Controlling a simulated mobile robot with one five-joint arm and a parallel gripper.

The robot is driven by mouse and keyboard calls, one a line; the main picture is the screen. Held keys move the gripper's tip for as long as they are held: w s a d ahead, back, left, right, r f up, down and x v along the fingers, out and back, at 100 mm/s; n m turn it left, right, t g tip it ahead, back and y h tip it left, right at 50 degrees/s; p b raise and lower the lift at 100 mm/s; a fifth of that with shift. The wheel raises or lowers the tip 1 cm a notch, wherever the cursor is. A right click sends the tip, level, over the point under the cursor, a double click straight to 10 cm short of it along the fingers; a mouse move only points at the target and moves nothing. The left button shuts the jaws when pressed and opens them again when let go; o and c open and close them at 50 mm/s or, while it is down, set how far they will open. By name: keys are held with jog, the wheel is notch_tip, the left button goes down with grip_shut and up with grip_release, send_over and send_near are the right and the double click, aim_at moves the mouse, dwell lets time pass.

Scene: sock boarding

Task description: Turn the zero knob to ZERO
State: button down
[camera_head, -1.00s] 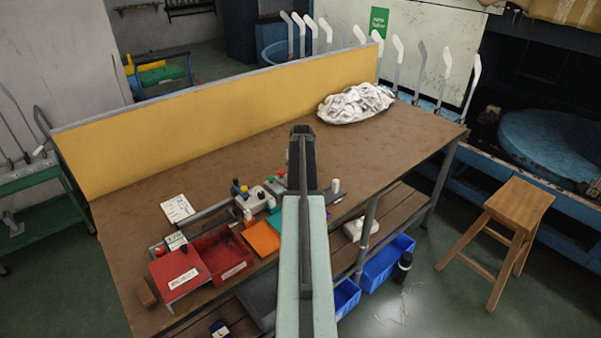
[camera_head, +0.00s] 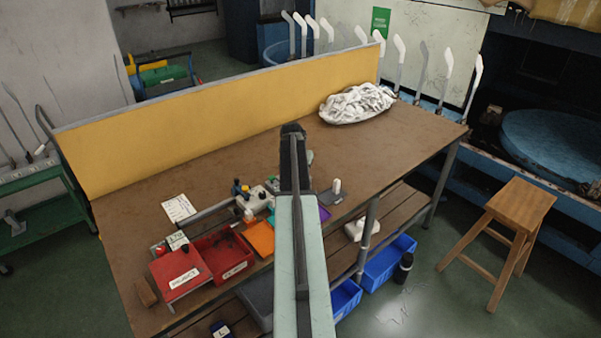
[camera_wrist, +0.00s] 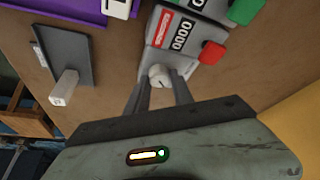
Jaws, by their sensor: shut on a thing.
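The zero knob (camera_wrist: 160,77) is a small round white knob with a dark mark on its face. It sits on the end of a grey counter box (camera_wrist: 168,52) with a red label and a dial strip showing zeros. In the wrist view my gripper (camera_wrist: 160,88) has a finger on each side of the knob and is shut on it. In the head view my arm (camera_head: 293,150) reaches over the table and hides the knob and the fingertips. Which setting the knob's mark points at is too small to read.
A red knob (camera_wrist: 212,52) and a green block (camera_wrist: 244,11) are close by on the right in the wrist view. A grey plate with a white peg (camera_wrist: 64,86) stands at left. Red bins (camera_head: 222,254) and a white cloth pile (camera_head: 357,103) are on the table (camera_head: 390,150).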

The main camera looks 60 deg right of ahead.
jog(key=shift+w+a, duration=0.1)
jog(key=shift+w, duration=0.05)
jog(key=c, duration=1.1)
grip_release()
jog(key=p+v, duration=0.7)
jog(key=v, duration=0.1)
jog(key=shift+f, duration=0.1)
